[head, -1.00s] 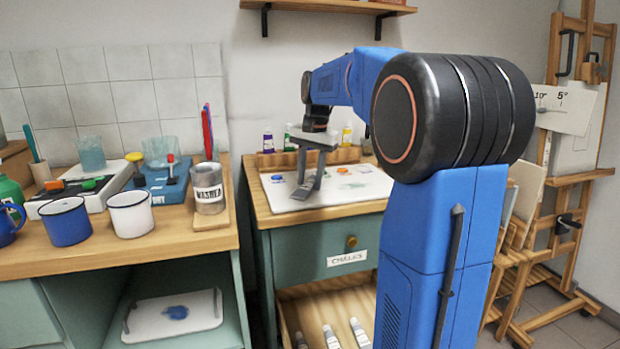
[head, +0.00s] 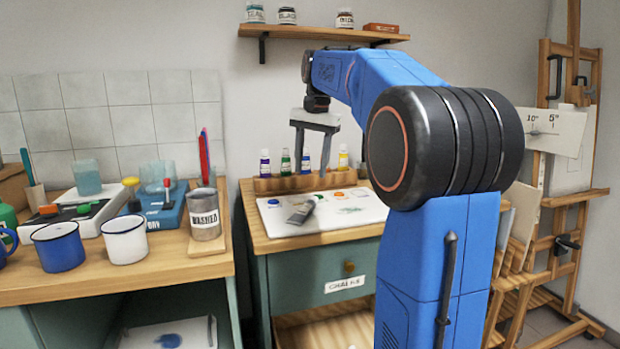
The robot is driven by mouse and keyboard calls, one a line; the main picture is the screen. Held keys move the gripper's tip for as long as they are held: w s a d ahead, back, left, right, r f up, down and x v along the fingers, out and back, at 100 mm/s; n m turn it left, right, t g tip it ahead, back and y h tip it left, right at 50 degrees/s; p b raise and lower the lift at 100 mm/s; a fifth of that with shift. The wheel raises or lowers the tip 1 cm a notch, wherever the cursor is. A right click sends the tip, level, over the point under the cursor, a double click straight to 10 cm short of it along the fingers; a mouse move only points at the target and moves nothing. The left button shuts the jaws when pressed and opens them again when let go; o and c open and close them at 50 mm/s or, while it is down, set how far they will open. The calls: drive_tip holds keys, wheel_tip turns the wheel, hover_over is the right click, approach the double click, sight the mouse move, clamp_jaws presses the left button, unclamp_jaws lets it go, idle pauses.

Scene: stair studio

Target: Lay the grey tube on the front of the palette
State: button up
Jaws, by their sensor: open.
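The palette (head: 345,221) is a white board on the wooden top of the green cabinet. It carries blue, orange and green paint dabs. The grey tube (head: 301,212) lies on the palette, slanting, left of its middle and toward the front edge. My gripper (head: 312,170) is open and empty. It hangs above the back of the palette, clear of the tube, with both fingers pointing down.
A wooden rack (head: 290,184) with several small paint bottles stands behind the palette. At left, a worktop holds a white mug (head: 124,240), a blue mug (head: 60,247) and a can marked WASHED (head: 205,215). A shelf (head: 320,33) with jars is above; an easel (head: 568,200) is at right.

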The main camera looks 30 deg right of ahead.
drive_tip(key=s+a+f+n+t, duration=0.2)
drive_tip(key=s+a+f+n, duration=0.4)
drive_tip(key=s+a, duration=0.6)
drive_tip(key=s+a+f+n+t, duration=0.1)
drive_tip(key=s+a+f+n, duration=0.1)
drive_tip(key=s+f, duration=0.7)
drive_tip(key=s+a+f+n, duration=0.3)
drive_tip(key=s+a+f, duration=0.1)
drive_tip(key=s+f, duration=0.5)
wheel_tip(320, 180, down, 3)
drive_tip(key=shift+r+t+h, duration=0.2)
drive_tip(key=shift+t+h, duration=0.1)
drive_tip(key=shift+t, duration=0.1)
